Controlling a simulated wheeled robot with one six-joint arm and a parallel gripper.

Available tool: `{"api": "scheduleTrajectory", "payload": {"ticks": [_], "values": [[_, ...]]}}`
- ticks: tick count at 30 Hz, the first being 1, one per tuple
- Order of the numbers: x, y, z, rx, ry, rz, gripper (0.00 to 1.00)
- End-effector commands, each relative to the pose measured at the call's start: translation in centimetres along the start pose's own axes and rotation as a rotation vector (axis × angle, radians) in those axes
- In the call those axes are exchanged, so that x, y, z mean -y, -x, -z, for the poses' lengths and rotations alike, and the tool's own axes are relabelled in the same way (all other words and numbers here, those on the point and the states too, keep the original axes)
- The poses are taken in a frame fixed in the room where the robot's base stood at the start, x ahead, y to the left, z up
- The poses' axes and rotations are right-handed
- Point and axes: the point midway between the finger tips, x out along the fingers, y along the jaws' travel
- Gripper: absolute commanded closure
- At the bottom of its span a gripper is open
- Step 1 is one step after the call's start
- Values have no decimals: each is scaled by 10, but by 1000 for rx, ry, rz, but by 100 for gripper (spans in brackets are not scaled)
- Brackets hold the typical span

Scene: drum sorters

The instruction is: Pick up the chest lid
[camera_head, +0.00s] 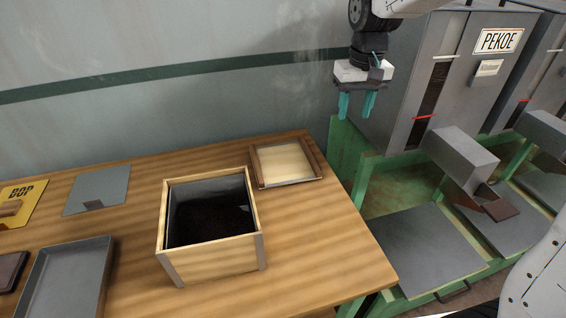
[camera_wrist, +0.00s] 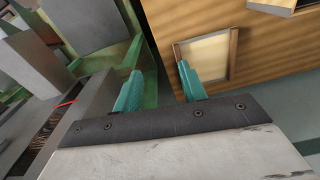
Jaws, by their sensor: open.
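The chest lid (camera_head: 285,164) is a pale wooden panel with a brown frame, lying flat on the table just behind and right of the open wooden chest (camera_head: 211,262). The chest holds dark contents. The lid also shows in the wrist view (camera_wrist: 208,56), beyond the right fingertip. My gripper (camera_head: 357,108) is open and empty, its two teal fingers pointing down. It hangs above and to the right of the lid, apart from it. In the wrist view my gripper (camera_wrist: 156,80) has a clear gap between its fingers.
The wooden table (camera_head: 320,245) is clear right of the chest. A grey tray (camera_head: 68,280), a grey plate (camera_head: 97,190) and a yellow BOP sign (camera_head: 22,192) lie left. A grey PEKOE machine (camera_head: 400,90) on a green frame stands right, close to my gripper. The wall is behind.

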Motion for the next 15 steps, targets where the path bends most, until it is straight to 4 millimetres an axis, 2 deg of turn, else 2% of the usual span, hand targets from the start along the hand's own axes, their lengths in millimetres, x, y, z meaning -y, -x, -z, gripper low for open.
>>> {"api": "scheduleTrajectory", "payload": {"ticks": [1,6,9,12,15], "values": [[6,-20,24,15,10,0,58],[25,-83,91,31,36,1,58],[36,-120,120,39,49,2,58],[44,-149,138,45,58,2,58],[49,-168,150,47,64,2,58]]}}
